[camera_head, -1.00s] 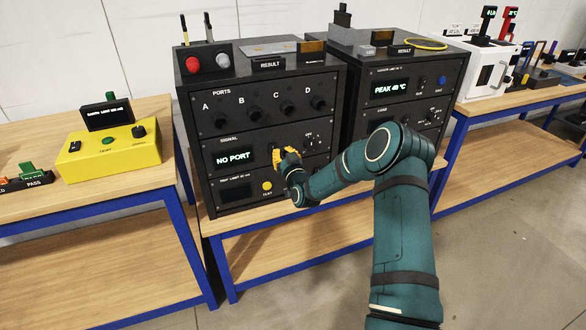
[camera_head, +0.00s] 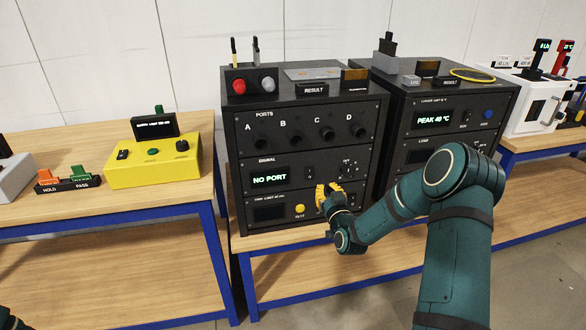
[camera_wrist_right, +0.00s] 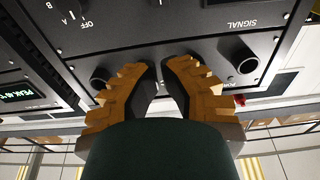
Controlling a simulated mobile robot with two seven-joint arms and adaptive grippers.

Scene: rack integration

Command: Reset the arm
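My right arm (camera_head: 459,230) reaches in from the lower right of the head view, bent at the elbow. My right gripper (camera_head: 322,190), with yellow-orange fingers, is in front of the lower front of the black tester (camera_head: 250,150). In the right wrist view, the right gripper (camera_wrist_right: 166,63) has a narrow gap between its fingertips and nothing visible in it. The tester's display (camera_head: 270,180) reads NO PORT. My left gripper is not in view.
A second black unit (camera_head: 432,118) stands close on the right, behind my right arm. A yellow box (camera_head: 150,172) and a HOLD/PASS holder (camera_head: 66,186) are on the left bench. A white machine (camera_head: 532,100) is at far right. Floor shows at lower right.

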